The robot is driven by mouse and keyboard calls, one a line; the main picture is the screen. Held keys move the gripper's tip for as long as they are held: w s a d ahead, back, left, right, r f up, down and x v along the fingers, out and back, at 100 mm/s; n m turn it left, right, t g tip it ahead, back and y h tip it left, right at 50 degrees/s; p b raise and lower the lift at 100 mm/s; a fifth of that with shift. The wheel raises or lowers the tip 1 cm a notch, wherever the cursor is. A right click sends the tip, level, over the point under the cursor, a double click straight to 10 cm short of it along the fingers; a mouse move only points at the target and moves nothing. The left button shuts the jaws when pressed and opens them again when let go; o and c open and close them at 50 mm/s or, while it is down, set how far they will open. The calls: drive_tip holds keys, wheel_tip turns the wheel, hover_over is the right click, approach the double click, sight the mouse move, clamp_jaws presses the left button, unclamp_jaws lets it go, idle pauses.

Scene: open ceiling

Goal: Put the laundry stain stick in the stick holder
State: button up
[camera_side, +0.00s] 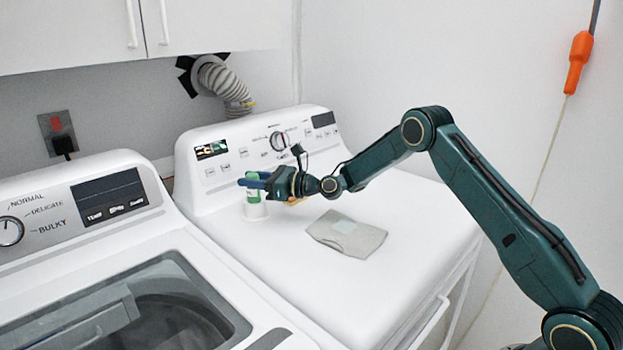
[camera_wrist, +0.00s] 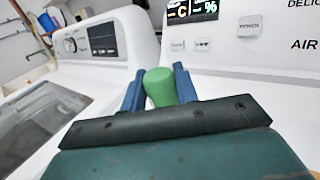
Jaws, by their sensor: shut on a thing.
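The laundry stain stick (camera_side: 252,192), green and white, stands upright between the blue fingers of my gripper (camera_side: 254,181). In the wrist view, its rounded green top (camera_wrist: 160,88) shows between the two blue fingers (camera_wrist: 160,90), which are shut on it. A short white cup, which looks like the stick holder (camera_side: 256,211), is directly below the stick on the dryer top. The stick's lower end meets the holder's rim in the side view; I cannot tell whether it is inside or just above. The holder is hidden in the wrist view.
A folded grey cloth (camera_side: 346,233) lies on the dryer top (camera_side: 400,215), right of the holder. A small tan thing (camera_side: 296,201) is partly hidden behind my gripper. The dryer's control panel (camera_side: 262,145) rises close behind. The washer (camera_side: 90,235) stands at left.

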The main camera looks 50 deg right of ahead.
drive_tip(key=o, duration=1)
drive_tip(key=shift+f, duration=0.1)
drive_tip(key=shift+v, duration=6.05)
drive_tip(key=shift+r, duration=0.2)
